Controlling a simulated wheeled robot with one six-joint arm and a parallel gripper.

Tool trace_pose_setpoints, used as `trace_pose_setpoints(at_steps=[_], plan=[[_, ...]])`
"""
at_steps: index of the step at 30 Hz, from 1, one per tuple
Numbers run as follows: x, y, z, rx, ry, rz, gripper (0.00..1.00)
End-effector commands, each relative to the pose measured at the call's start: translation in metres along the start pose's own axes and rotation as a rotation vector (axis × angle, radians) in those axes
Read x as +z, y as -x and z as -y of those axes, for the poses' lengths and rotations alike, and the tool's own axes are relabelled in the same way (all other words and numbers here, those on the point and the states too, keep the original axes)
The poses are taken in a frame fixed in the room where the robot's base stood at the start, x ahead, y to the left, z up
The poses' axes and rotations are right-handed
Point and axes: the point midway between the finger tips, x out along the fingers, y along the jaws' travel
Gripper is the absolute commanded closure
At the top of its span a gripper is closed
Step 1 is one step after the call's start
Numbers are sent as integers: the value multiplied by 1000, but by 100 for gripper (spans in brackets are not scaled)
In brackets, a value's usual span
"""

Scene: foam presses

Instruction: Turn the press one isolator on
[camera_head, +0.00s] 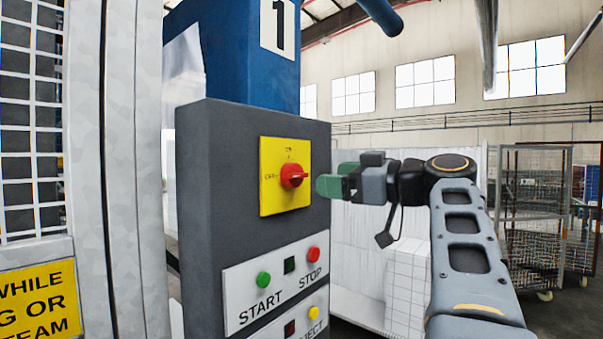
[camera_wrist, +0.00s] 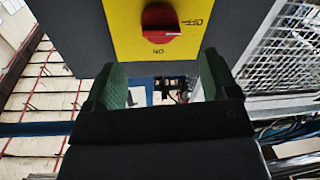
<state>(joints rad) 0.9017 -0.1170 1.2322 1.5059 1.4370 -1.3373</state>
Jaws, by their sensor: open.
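The press one isolator is a red rotary knob (camera_head: 293,176) on a yellow plate (camera_head: 271,196), high on a dark grey cabinet. The plate reads ON at the top and OFF at the left in the head view. The knob's grip looks roughly level, in line with OFF. My gripper (camera_head: 335,184) is just right of the plate, apart from the knob. In the wrist view the green-padded fingers (camera_wrist: 160,78) are spread with nothing between them.
Below the plate are a green START button (camera_head: 263,279), a red STOP button (camera_head: 314,254) and a yellow button (camera_head: 314,313). A blue column (camera_head: 240,60) marked 1 rises above the cabinet. A mesh guard (camera_head: 30,130) stands left, wire cages (camera_head: 535,210) right.

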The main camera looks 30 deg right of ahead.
Motion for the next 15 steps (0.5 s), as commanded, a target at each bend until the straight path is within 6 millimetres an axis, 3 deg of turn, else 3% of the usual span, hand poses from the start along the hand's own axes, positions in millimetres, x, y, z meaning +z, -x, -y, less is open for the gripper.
trace_pose_setpoints(at_steps=[6, 15], plan=[[-3, -42, 0, -5, -3, -1, 20], [-1, -76, 0, -1, -3, 1, 20]])
